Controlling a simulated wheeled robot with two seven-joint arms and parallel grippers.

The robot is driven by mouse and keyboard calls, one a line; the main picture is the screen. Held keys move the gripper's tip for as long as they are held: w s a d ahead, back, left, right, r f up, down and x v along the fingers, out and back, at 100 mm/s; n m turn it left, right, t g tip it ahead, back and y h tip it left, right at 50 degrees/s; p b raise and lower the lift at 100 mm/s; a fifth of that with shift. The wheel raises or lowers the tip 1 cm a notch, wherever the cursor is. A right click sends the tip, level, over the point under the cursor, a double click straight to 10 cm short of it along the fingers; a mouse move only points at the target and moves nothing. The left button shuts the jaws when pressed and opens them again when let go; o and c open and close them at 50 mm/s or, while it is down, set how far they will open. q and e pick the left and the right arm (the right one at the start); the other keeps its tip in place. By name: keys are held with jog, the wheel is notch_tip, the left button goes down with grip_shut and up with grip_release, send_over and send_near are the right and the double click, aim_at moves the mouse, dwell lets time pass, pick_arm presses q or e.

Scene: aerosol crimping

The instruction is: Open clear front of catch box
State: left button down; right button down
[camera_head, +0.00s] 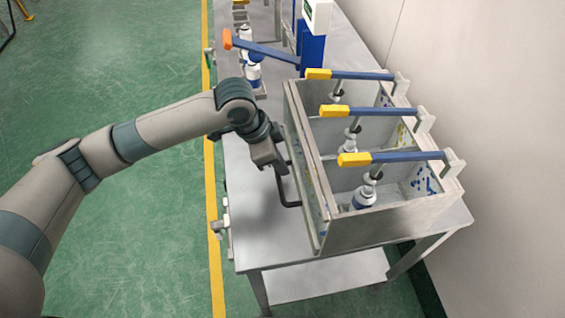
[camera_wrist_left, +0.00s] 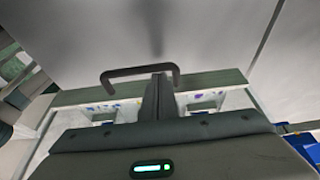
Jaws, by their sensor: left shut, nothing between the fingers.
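The catch box (camera_head: 385,226) is a grey open-topped box with several compartments, standing on the metal table. Its front panel (camera_head: 318,200) stands upright along the box's left side in the head view and looks closed. A dark bar handle (camera_head: 288,204) sticks out from that front; it also shows in the left wrist view (camera_wrist_left: 118,74). My left gripper (camera_head: 279,168) is at the handle, with its shut fingers (camera_wrist_left: 159,88) close to the middle of the bar. Nothing is between the fingers. Whether they touch the bar I cannot tell. My right gripper is not in view.
Blue levers with yellow grips (camera_head: 354,159) lie across the box top, above white-and-blue cans (camera_head: 364,197). A blue press with an orange-tipped lever (camera_head: 265,49) stands behind on the table (camera_head: 265,240). The green floor (camera_head: 120,240) on the left is clear.

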pick_arm(q)
jog(key=s+a+p, duration=0.1)
jog(key=a+p, duration=0.2)
jog(key=a, duration=0.6)
jog(key=s+a+p, duration=0.2)
jog(key=a+p, duration=0.1)
jog(key=a, duration=0.5)
jog(key=shift+s+a, duration=0.25)
jog(key=shift+a, duration=0.1)
jog(key=shift+r, duration=0.1)
